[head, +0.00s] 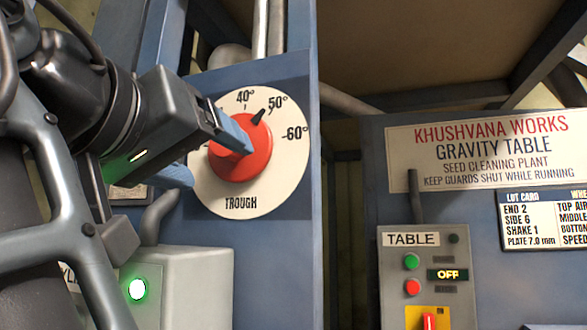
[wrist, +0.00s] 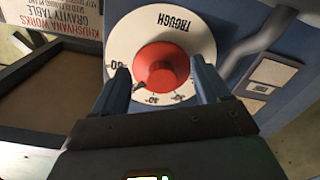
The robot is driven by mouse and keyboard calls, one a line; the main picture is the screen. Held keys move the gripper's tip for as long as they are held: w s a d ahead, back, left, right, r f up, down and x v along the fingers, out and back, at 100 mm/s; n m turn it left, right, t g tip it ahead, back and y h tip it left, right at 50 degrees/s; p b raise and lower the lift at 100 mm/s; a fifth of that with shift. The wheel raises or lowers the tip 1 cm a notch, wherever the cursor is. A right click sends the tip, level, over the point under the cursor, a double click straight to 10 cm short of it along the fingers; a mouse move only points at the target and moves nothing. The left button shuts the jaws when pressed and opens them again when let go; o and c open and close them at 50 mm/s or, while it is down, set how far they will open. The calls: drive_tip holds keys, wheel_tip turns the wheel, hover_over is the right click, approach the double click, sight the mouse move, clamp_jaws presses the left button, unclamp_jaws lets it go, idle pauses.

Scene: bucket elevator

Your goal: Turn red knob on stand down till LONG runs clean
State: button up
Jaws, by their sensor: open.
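The red knob (head: 240,152) sits on a round white dial plate (head: 284,170) on a blue panel. The plate is marked TROUGH with 40°, 50° and 60°. The black pointer is at about 50°. My gripper (head: 217,166) is open at the knob; one blue finger overlaps its upper left in the head view, the other is lower left. In the wrist view the red knob (wrist: 161,66) shows between the two spread fingers of my gripper (wrist: 160,76), and the dial appears upside down. I cannot tell whether the fingers touch the knob. No LONG marking is readable.
A grey box with a lit green lamp (head: 137,289) is below the dial. To the right, a TABLE control box (head: 428,270) reads OFF. A grey pipe passes beside the dial.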

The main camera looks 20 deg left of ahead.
wheel_tip(320, 180, up, 4)
drive_tip(key=s+a, duration=0.2)
drive_tip(key=w+p, duration=0.2)
drive_tip(key=w, duration=0.5)
drive_tip(key=shift+w+d+h+p, duration=0.3)
drive_tip(key=shift+d+p, duration=0.05)
drive_tip(key=shift+d, duration=0.05)
drive_tip(key=c, duration=1)
drive_tip(key=shift+c, duration=0.2)
